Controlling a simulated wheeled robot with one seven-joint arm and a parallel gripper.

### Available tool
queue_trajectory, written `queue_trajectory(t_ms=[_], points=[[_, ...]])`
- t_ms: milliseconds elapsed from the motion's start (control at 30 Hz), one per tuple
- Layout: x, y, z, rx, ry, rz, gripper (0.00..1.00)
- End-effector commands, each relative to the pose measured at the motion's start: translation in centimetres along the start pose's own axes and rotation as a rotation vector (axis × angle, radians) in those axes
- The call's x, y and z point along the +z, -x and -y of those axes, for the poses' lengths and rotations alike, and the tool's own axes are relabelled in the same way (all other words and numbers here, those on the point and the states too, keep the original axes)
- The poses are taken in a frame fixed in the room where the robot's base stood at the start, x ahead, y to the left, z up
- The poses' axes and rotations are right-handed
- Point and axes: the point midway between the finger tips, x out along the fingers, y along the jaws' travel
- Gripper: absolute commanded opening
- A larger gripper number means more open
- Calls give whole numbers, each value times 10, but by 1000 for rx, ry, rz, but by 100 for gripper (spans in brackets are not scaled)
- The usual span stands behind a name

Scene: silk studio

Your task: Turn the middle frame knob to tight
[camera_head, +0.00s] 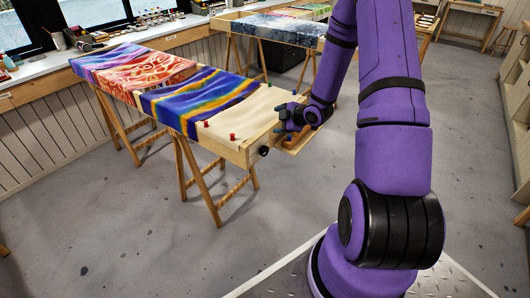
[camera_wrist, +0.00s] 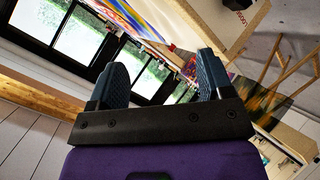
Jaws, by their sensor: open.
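The silk frame (camera_head: 238,153) is a long wooden frame on trestles, with painted silks and a bare cream cloth (camera_head: 245,115) stretched on it. A black knob (camera_head: 264,151) sits on its near right end. I cannot tell its setting, nor whether it is the middle one. My gripper (camera_head: 282,121) is by the frame's right side, beyond and to the right of this knob and apart from it. In the wrist view my gripper (camera_wrist: 163,80) has its two dark blue fingers spread, with nothing held between them. Part of a wooden frame (camera_wrist: 245,25) shows beyond the right finger.
Red pins (camera_head: 232,136) stand on the frame's edge. A small wooden tray (camera_head: 297,145) is just below my gripper. Another silk frame (camera_head: 275,27) stands behind, and a workbench (camera_head: 120,43) runs along the windows. The grey floor in front is clear.

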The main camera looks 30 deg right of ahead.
Motion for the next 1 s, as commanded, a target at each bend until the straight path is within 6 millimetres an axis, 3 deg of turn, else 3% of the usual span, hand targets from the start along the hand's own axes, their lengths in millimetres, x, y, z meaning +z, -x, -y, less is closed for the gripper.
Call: queue_trajectory(t_ms=[300, 600, 800, 1000], points=[[42, -23, 71, 118, 5, -217, 74], [62, -23, 130, 306, -31, -377, 74], [67, -19, 148, 388, -48, -422, 74], [63, -26, 147, 402, -49, -430, 74]])
